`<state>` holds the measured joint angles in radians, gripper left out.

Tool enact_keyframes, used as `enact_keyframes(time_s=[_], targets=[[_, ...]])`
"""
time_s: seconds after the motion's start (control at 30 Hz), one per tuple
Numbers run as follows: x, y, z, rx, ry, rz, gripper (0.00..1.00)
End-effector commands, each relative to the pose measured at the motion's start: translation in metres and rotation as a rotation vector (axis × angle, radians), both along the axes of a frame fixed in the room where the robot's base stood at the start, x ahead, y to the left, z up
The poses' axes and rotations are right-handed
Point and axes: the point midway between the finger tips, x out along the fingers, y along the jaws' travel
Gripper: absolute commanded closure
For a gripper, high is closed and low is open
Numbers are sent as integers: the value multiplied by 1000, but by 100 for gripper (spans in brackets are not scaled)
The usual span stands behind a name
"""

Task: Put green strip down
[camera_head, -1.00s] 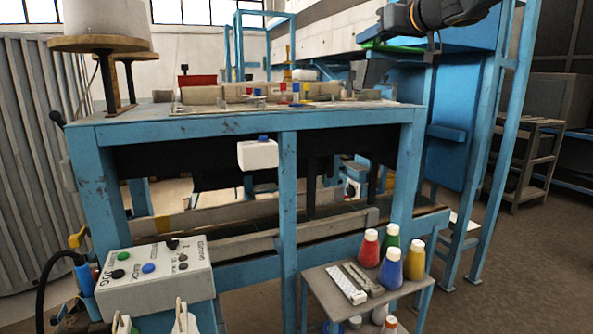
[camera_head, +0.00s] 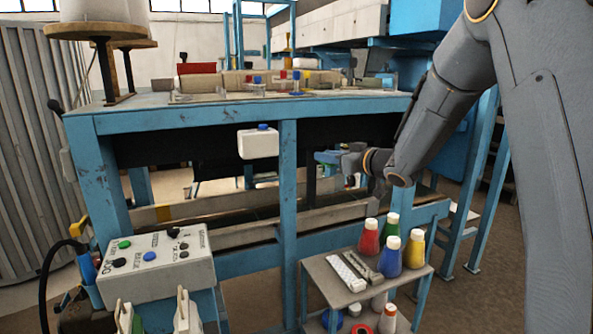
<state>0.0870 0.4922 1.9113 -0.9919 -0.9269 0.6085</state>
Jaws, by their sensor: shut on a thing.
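My arm comes in from the upper right, and its end reaches down to the left, in front of the dark space under the blue work table (camera_head: 180,122). My gripper (camera_head: 328,158) is small in the picture, to the right of the table's middle leg. It is shut on the green strip, but the strip itself cannot be clearly made out now against the gripper and the dark background.
A small shelf cart (camera_head: 318,270) holds red, green, blue and yellow bottles (camera_head: 390,252) below my gripper. A white canister (camera_head: 258,142) hangs at the table's front. A control box (camera_head: 155,262) stands at the lower left. Spools and small parts stand on the table top.

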Motion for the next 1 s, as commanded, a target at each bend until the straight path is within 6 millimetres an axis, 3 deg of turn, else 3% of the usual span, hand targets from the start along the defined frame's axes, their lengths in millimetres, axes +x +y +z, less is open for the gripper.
enact_keyframes(time_s=[0.03, 0.2, 0.4, 0.5, 0.7, 0.97, 1.0], targets=[[-4, 1, -33, 3, 15, -21, 100], [-21, -10, -123, -1, 16, -148, 100], [-56, -37, -217, -5, 13, -335, 100], [-77, -52, -254, -7, 10, -422, 100], [-118, -80, -308, -8, 7, -555, 100], [-162, -105, -350, -6, 5, -660, 100], [-157, -105, -353, -3, -3, -660, 100]])
